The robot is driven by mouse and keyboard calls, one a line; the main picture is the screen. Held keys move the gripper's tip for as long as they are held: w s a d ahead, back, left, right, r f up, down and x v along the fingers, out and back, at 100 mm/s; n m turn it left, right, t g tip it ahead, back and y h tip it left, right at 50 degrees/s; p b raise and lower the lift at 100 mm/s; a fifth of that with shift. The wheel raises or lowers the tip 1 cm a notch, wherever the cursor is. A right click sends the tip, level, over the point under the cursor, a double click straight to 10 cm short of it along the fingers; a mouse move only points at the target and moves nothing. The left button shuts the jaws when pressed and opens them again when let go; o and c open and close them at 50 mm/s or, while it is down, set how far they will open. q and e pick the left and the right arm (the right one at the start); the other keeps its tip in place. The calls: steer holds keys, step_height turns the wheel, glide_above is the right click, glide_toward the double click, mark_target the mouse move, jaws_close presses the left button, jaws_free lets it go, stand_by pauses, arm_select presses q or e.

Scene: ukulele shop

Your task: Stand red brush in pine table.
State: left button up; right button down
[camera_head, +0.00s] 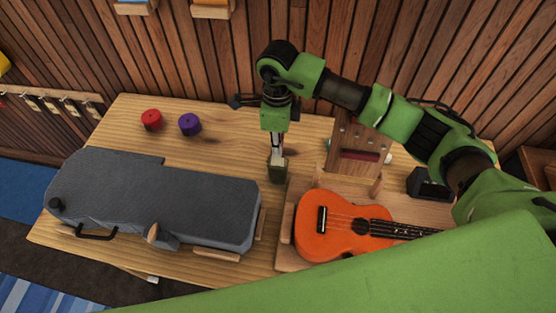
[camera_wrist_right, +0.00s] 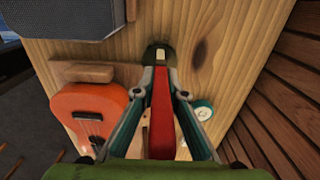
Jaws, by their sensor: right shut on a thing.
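My right gripper (camera_head: 276,150) points down over the pine table (camera_head: 125,135) and is shut on the red brush. In the right wrist view, the brush's red handle (camera_wrist_right: 162,115) runs between the two fingers. Its pale lower end meets a dark olive pot (camera_head: 278,172) on the table; the pot also shows in the right wrist view (camera_wrist_right: 151,50). The brush appears upright. I cannot tell how deep its end sits in the pot. My left gripper is not in view.
An orange ukulele (camera_head: 340,235) lies on the right, close to the pot. A grey case (camera_head: 150,195) fills the left. A wooden rack (camera_head: 352,138) stands at right. Red (camera_head: 151,119) and purple (camera_head: 189,124) round items sit at the back left.

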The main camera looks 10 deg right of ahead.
mark_target(278, 164)
step_height(278, 164, down, 6)
steer(key=shift+r+p, duration=0.1)
steer(key=shift+p, duration=0.75)
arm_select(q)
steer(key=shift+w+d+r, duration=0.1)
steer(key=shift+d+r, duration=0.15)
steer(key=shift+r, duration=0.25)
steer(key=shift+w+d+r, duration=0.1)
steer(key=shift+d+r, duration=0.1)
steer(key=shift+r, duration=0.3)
arm_select(e)
steer(key=shift+f+b, duration=0.3)
steer(key=shift+b, duration=0.1)
steer(key=c, duration=2)
jaws_free()
steer(key=shift+c, duration=0.2)
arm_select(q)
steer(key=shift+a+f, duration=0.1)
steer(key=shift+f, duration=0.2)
